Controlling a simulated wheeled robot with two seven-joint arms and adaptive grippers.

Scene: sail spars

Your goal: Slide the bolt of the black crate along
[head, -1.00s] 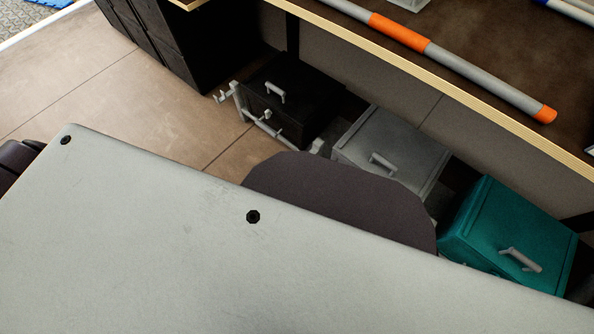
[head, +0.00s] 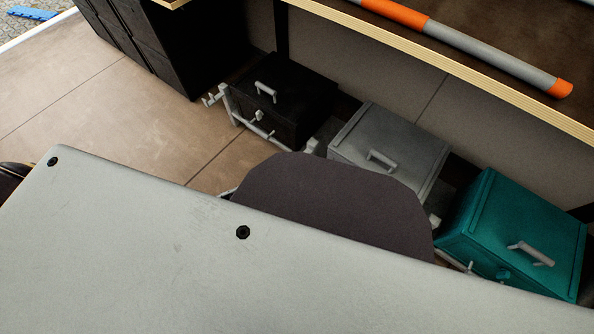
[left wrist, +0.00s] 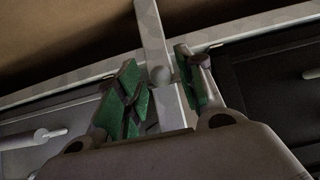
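The black crate (head: 303,84) stands on the floor under the shelf in the head view, with a pale handle on top. Small pale fittings (head: 258,116) show at its front; which is the bolt is unclear. I cannot tell whether the fingers touch the knob. A dark box face (left wrist: 285,82) lies to the right and a greyer one with a handle to the left. My right gripper is not in view.
A grey crate (head: 400,135) and a teal crate (head: 520,225) stand to the right of the black crate. A pale rail (head: 235,112) runs along the front. A shelf edge (head: 450,60) overhangs behind, carrying a grey-and-orange spar (head: 480,52). Bare floor (head: 170,125) lies left.

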